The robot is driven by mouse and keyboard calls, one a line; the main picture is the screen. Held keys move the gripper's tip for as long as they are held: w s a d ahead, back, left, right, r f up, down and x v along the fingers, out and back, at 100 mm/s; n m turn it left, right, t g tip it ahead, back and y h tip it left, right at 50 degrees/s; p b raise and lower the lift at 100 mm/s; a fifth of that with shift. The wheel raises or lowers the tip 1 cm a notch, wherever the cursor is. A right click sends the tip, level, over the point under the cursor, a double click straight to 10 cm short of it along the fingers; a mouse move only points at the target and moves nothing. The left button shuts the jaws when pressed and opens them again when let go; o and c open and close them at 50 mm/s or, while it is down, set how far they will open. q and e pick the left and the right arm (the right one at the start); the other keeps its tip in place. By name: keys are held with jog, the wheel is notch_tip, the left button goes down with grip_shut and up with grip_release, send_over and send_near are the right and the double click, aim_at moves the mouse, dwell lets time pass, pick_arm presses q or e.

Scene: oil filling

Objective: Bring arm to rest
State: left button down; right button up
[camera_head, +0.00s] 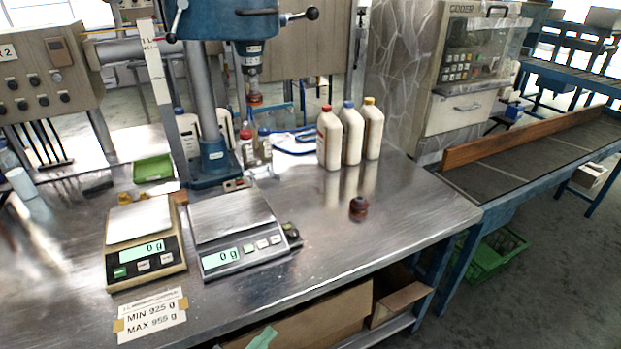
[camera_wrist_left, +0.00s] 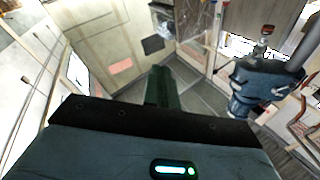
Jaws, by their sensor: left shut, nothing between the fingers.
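My left gripper (camera_wrist_left: 158,76) shows in the left wrist view as dark fingers pressed together beyond the wide black gripper body. It is shut with nothing between the fingers. It points out into the room, with no object touching it. No gripper or arm is visible in the head view. My right gripper is out of sight in both views.
The metal table (camera_head: 420,218) holds two scales (camera_head: 137,222) (camera_head: 222,212), both reading 0 g. Three capped bottles (camera_head: 328,140) (camera_head: 351,137) (camera_head: 372,135) stand behind a loose dark red cap (camera_head: 358,208). A blue press (camera_head: 214,155) rises at the back. The table's front right is clear.

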pick_arm(q)
jog(key=s+a+f+n+g+y, duration=0.3)
jog(key=s+a+f+n+y, duration=0.2)
jog(key=s+f, duration=0.5)
jog(key=s+a+f+n+g+y, duration=0.3)
jog(key=s+a+f+n+y, duration=0.2)
jog(key=s+f, duration=0.4)
jog(key=shift+s+a+f+n+g+y, duration=0.35)
jog(key=shift+s+a+n+y, duration=0.1)
jog(key=shift+a, duration=0.35)
